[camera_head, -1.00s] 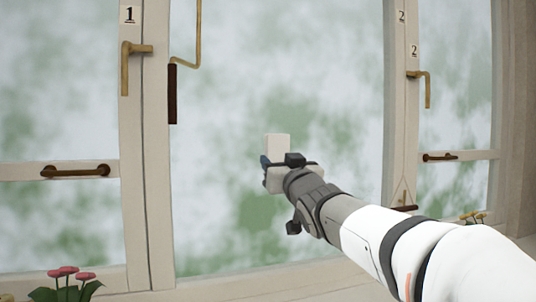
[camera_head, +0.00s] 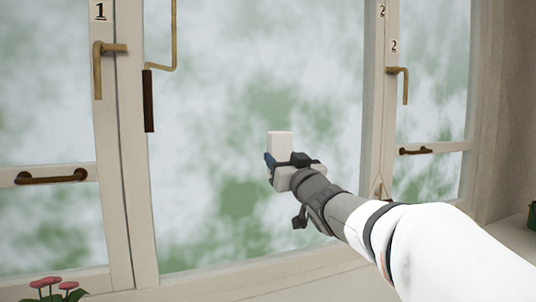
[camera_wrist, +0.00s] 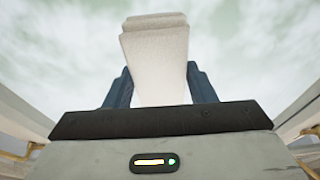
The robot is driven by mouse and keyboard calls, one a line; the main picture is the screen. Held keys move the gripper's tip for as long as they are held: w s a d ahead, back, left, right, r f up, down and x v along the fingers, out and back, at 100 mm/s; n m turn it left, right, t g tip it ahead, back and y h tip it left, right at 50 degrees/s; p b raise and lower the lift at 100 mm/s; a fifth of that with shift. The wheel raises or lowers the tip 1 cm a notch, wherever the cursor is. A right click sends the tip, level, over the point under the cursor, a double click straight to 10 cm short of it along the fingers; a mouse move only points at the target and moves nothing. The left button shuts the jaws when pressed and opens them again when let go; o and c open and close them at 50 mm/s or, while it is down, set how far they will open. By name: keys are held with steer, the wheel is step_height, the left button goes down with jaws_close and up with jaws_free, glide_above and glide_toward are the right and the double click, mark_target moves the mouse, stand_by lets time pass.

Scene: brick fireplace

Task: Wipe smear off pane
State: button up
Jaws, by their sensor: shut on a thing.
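My gripper (camera_head: 284,168) is shut on a pale, off-white block (camera_head: 280,146). In the wrist view the block (camera_wrist: 157,55) stands up between the two dark blue fingers and reaches beyond them. The large middle pane (camera_head: 235,105) is behind the block, mottled white and green. I cannot tell which cloudy patches are smear and which are the view outside. I cannot tell whether the block touches the glass.
A brass rod with a dark brown grip (camera_head: 149,100) hangs at the pane's left frame. Brass handles sit on the left (camera_head: 97,70) and right (camera_head: 405,85) frames. Pink flowers (camera_head: 50,285) stand at lower left, a green pot (camera_head: 532,215) at right.

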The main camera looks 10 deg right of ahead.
steer(key=shift+w+d+p, duration=0.35)
steer(key=shift+d+p, duration=0.35)
steer(key=shift+d, duration=0.6)
steer(key=shift+w+d+p, duration=0.4)
steer(key=shift+d+p, duration=0.25)
steer(key=shift+d, duration=0.65)
steer(key=shift+w+d+p, duration=0.35)
steer(key=shift+d+p, duration=0.35)
steer(key=shift+d, duration=0.6)
steer(key=shift+s, duration=0.1)
steer(key=shift+s+d, duration=0.25)
steer(key=shift+s, duration=0.7)
steer(key=shift+s+d, duration=0.3)
steer(key=shift+s, duration=0.65)
steer(key=shift+s+d, duration=0.25)
steer(key=shift+s, duration=0.7)
steer(key=shift+s+d+p, duration=0.15)
steer(key=shift+s+d, duration=0.05)
steer(key=shift+s, duration=0.5)
steer(key=shift+s+d+p, duration=0.15)
steer(key=shift+s+d, duration=0.05)
steer(key=shift+s, duration=0.5)
